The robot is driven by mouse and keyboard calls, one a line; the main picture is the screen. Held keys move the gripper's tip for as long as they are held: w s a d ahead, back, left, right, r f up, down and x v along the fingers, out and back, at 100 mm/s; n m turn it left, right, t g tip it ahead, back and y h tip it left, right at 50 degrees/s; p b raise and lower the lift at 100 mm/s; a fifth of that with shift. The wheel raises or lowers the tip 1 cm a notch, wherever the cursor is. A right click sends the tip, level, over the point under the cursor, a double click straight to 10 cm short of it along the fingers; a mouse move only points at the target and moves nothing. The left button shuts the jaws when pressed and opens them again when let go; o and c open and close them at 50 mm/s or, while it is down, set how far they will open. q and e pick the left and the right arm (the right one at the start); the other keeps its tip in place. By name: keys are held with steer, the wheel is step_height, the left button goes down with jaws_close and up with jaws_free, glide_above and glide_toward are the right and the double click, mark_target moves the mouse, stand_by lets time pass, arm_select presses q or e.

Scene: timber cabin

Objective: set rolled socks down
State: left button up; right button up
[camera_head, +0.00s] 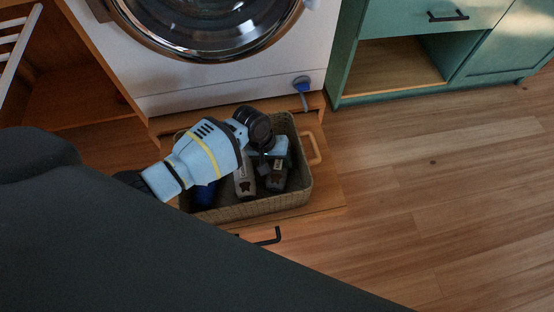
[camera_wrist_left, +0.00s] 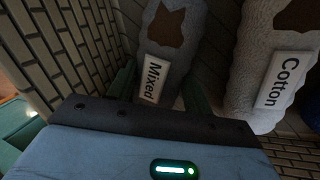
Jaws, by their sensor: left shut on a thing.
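A woven basket (camera_head: 256,208) stands on a wooden pull-out board below the washing machine. My left gripper (camera_head: 277,162) is inside the basket's right part, pointing down. It is shut on grey rolled socks (camera_head: 276,181) with a dark patch, whose label reads "Mixed" in the left wrist view (camera_wrist_left: 155,80). White rolled socks (camera_head: 244,182) labelled "Cotton" sit beside them, also in the left wrist view (camera_wrist_left: 262,85). A blue roll (camera_head: 205,194) lies at the basket's left. Whether the held socks touch the basket floor is hidden. My right gripper is not in view.
The washing machine (camera_head: 232,84) stands close behind the basket. A wooden handle (camera_head: 313,150) sticks out at the basket's right. The board (camera_head: 328,195) has a black pull (camera_head: 268,237) in front. A green cabinet (camera_head: 440,75) stands back right. The floor at right is clear.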

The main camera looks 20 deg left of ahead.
arm_select(q)
steer(key=shift+f, duration=0.1)
steer(key=o, duration=1)
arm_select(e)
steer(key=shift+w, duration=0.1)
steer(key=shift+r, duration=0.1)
arm_select(q)
steer(key=p+v, duration=0.5)
steer(key=v, duration=0.7)
steer(key=shift+p, duration=0.3)
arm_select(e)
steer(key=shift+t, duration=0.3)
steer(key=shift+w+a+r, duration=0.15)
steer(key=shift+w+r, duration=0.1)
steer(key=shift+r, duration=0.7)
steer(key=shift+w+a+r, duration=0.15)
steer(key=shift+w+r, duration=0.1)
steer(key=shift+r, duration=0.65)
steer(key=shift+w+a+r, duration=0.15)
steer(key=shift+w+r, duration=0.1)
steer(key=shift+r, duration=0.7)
